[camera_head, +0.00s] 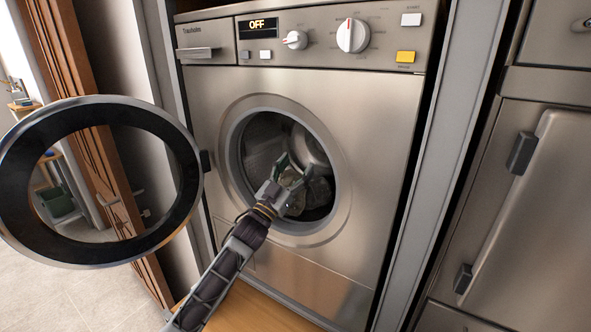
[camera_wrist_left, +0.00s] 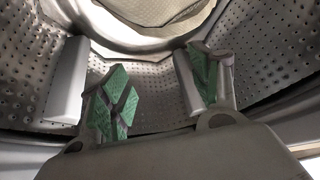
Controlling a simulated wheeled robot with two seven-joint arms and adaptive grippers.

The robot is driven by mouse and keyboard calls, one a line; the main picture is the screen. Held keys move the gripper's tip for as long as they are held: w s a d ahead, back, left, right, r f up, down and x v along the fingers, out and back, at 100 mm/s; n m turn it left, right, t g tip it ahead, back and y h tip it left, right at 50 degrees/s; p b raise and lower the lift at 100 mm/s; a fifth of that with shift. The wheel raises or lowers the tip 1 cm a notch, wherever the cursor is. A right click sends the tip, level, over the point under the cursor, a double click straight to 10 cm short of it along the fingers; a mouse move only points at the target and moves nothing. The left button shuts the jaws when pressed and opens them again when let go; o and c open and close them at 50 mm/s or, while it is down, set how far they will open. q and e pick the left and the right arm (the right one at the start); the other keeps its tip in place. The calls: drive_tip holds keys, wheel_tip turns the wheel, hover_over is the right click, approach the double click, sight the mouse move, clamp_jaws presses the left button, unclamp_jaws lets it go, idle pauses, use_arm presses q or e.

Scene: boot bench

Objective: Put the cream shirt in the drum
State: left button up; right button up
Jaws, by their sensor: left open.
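The drum (camera_head: 263,150) of the washing machine is open at the front, and its perforated metal wall (camera_wrist_left: 270,75) fills much of the left wrist view. My left gripper (camera_head: 293,172) is at the drum mouth, its fingers reaching inside. In the left wrist view its green-padded fingers (camera_wrist_left: 160,92) stand wide apart with nothing between them. A crumpled greyish-cream cloth (camera_head: 318,192), apparently the shirt, lies low inside the drum, just beyond and beside the fingers. A cream woven patch (camera_wrist_left: 165,10) shows at the top of the left wrist view. My right gripper is in neither view.
The round door (camera_head: 18,150) is swung open to the left, close to my left arm. A wooden surface (camera_head: 262,300) lies below the machine. A metal cabinet with a long handle (camera_head: 507,195) stands at the right.

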use_arm(q)
drive_tip(key=shift+f, duration=0.1)
drive_tip(key=v, duration=1.2)
idle(0.4)
idle(1.0)
